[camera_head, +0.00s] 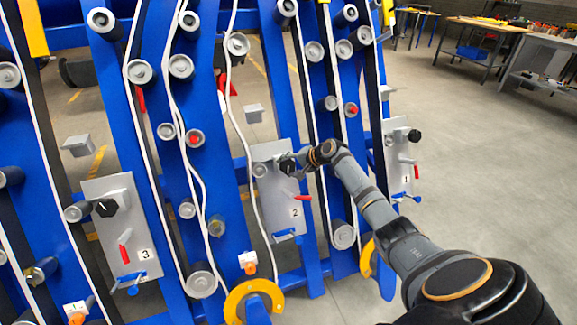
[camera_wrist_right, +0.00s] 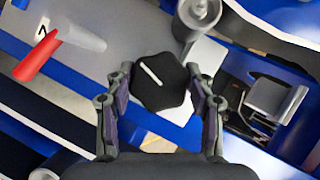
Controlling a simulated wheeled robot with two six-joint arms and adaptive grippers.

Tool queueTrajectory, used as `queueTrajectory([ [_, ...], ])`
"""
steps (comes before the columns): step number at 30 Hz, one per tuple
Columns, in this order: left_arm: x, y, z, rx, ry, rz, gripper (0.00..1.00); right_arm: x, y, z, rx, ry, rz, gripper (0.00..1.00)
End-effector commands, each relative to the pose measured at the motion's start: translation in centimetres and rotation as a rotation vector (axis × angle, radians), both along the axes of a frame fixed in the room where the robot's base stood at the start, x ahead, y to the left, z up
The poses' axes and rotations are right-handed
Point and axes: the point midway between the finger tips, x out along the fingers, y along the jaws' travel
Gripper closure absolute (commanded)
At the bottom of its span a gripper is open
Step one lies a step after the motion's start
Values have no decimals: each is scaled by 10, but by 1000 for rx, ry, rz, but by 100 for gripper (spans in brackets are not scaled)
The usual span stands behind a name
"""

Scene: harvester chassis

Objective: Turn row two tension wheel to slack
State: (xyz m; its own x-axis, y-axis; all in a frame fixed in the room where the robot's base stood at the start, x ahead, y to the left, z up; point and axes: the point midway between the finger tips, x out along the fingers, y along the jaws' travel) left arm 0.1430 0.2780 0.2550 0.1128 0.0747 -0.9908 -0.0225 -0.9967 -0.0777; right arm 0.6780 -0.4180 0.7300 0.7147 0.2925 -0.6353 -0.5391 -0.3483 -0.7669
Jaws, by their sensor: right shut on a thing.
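The row two panel (camera_head: 276,182) is a grey plate marked 2 with a red lever (camera_head: 302,198) on it. Its tension wheel is a black knob with a white line; in the head view it is mostly hidden by my right gripper (camera_head: 290,162). In the right wrist view the wheel (camera_wrist_right: 160,82) sits between the fingers of my right gripper (camera_wrist_right: 160,98), which is shut on it. The white line slants from upper left to lower right there. The red lever (camera_wrist_right: 38,58) is at the left in that view. My left gripper is not in view.
Panel 3 (camera_head: 120,220) with its black knob (camera_head: 105,207) is at the left. Panel 1 (camera_head: 398,150) is at the right, beyond my arm. Rollers and white belts run along the blue frame around panel 2. Open floor and workbenches (camera_head: 485,28) lie right.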

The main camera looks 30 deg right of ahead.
Motion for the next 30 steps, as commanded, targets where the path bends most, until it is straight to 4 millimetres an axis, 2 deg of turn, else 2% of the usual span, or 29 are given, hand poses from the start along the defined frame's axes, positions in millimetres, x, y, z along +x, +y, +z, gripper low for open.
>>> queueTrajectory([
  [10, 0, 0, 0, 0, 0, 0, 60, -1, 1, -3, -4, 5, 6, 77],
  [11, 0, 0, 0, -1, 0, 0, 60, -1, 1, -3, -3, 6, 5, 42],
  [15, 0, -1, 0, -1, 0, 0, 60, -1, 1, -2, -3, 3, 4, 23],
  [25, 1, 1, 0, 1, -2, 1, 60, -2, -1, 0, -3, 2, 2, 23],
  [30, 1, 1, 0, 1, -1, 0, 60, -19, -10, 15, -9, 1, 2, 23],
])
